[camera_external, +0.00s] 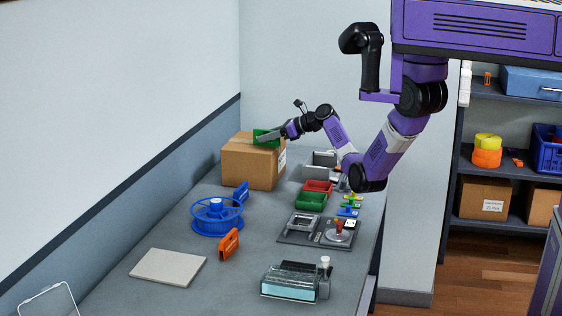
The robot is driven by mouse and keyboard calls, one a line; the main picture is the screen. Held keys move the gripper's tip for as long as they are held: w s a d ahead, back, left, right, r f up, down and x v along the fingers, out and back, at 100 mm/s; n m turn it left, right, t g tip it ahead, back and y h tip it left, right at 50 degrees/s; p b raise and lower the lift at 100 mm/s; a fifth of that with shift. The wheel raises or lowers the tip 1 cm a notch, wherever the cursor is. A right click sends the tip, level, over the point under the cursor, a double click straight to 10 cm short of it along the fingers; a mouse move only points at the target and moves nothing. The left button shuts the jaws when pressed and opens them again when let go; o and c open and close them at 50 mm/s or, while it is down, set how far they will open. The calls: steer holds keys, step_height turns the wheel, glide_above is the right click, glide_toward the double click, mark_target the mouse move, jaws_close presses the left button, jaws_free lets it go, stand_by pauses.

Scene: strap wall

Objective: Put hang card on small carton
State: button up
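A green hang card (264,144) stands roughly upright at the top of the brown small carton (247,165), near the carton's right side. Whether it rests on the carton or is just above it is hard to tell. My gripper (268,136) reaches in from the right, and its grey fingers overlap the green card. The fingers are too small here to show whether they are closed on the card or open around it. Similar upright pieces stand on the table: a blue one (241,192) in front of the carton and an orange one (228,245) nearer the camera.
A blue spool (217,217), red bin (318,187), green bin (311,201), dark tray (300,238), grey flat slab (168,267) and clear teal-bottomed box (289,285) stand on the grey table (215,290). The wall is close behind the carton. Shelves are at right.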

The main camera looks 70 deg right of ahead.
steer(key=v, duration=1.1)
steer(key=shift+s+b, duration=0.3)
steer(key=shift+s, duration=0.1)
steer(key=shift+r, duration=0.15)
